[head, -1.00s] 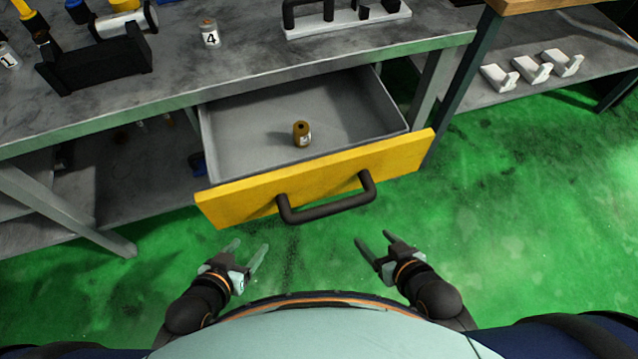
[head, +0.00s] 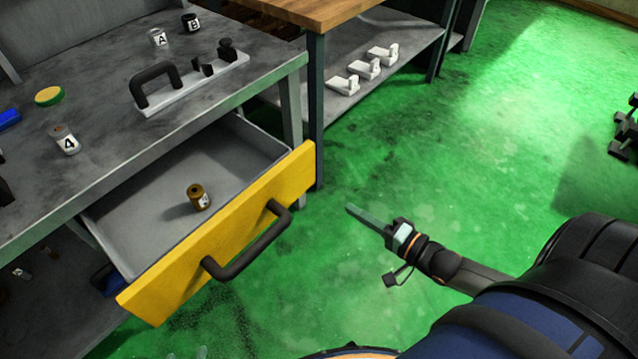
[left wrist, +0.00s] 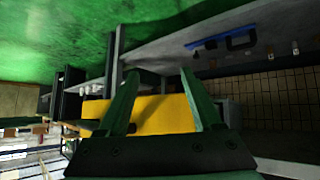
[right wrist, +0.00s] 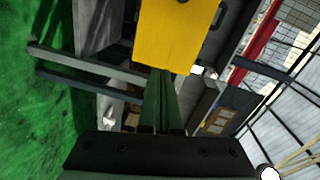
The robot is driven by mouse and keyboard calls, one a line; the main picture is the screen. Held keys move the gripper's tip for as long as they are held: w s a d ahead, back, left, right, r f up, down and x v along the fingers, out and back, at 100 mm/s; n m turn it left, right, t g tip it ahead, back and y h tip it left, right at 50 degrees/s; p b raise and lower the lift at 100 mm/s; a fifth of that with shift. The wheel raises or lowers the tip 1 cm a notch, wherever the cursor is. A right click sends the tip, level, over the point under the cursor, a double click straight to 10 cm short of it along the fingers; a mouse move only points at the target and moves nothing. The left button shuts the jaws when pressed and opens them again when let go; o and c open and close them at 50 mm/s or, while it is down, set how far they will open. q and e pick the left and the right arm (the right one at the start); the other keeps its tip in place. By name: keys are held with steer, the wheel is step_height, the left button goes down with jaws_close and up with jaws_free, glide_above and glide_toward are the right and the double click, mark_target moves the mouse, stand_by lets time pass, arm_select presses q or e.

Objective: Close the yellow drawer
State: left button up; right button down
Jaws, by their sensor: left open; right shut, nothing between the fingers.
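The yellow drawer (head: 292,180) is pulled out from under the grey workbench in the head view. Its dark handle (head: 236,266) is on the front. A small brown labelled container (head: 199,196) stands inside. My right gripper (head: 350,209) is shut and empty, to the right of the drawer front and apart from it. Only the fingertips of my left gripper (head: 188,353) show at the bottom edge, below the drawer front. In the left wrist view it is open, with the yellow front (left wrist: 165,115) beyond its fingers. The yellow front also shows in the right wrist view (right wrist: 175,35).
A shelf with white pieces (head: 364,68) stands behind.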

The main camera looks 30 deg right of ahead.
mark_target(306, 166)
steer(key=w+b, duration=0.1)
steer(key=w, duration=0.3)
steer(key=w+a+r+m+b, duration=0.1)
steer(key=w, duration=0.3)
steer(key=w+a+r+m+t+b, duration=0.1)
steer(key=w, duration=0.3)
steer(key=shift+a, duration=0.2)
steer(key=shift+w+a, duration=0.1)
steer(key=shift+w, duration=0.15)
arm_select(q)
steer(key=shift+a+f+t, duration=0.3)
steer(key=shift+a+f, duration=0.25)
arm_select(e)
steer(key=shift+w+a, duration=0.1)
steer(key=shift+w, duration=0.1)
arm_select(q)
steer(key=shift+w, duration=0.1)
